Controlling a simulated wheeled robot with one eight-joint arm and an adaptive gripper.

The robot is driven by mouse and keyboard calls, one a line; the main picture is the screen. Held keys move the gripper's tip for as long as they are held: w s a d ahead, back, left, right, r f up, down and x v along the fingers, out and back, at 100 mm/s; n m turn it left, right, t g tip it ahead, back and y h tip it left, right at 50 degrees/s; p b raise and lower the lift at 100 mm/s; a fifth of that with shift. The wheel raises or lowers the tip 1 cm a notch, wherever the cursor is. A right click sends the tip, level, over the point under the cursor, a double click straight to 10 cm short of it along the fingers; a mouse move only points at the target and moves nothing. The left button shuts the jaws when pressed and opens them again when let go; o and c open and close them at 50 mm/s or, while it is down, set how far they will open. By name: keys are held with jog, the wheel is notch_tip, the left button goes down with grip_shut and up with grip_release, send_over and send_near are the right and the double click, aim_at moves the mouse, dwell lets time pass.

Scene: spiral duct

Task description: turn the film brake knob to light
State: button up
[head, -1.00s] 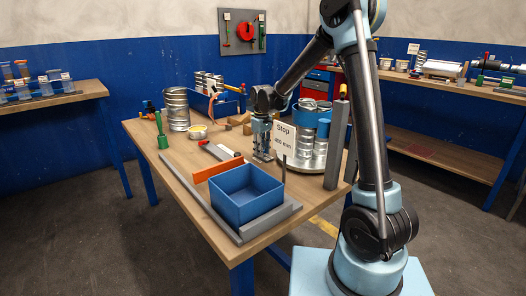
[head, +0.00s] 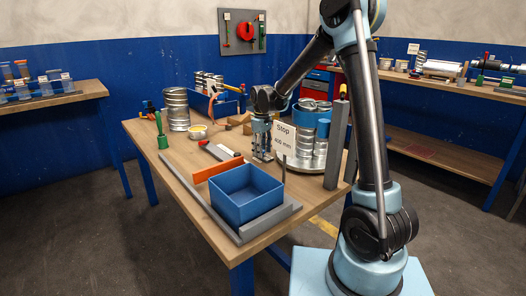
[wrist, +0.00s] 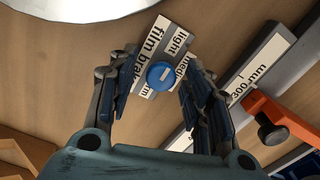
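The blue film brake knob (wrist: 160,75) shows in the wrist view, with a pale mark across its top. It sits on a small label plate (wrist: 152,47) printed "film brake", with "light" beside the knob toward the top of the picture; other words are partly hidden. My gripper (wrist: 158,72) is open around the knob, one finger on each side, with visible gaps to both. In the head view my gripper (head: 262,154) points down at the table beside the Stop sign. The knob cannot be made out there.
A Stop sign (head: 285,140) and a round platform with several tins (head: 304,144) are close right of my gripper. A blue bin (head: 244,194), an orange bar (head: 216,168) and a grey post (head: 335,145) stand nearer. In the wrist view, a ruler strip (wrist: 258,66) runs right of my fingers.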

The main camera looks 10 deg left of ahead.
notch_tip(320, 180, up, 12)
dwell(0.8)
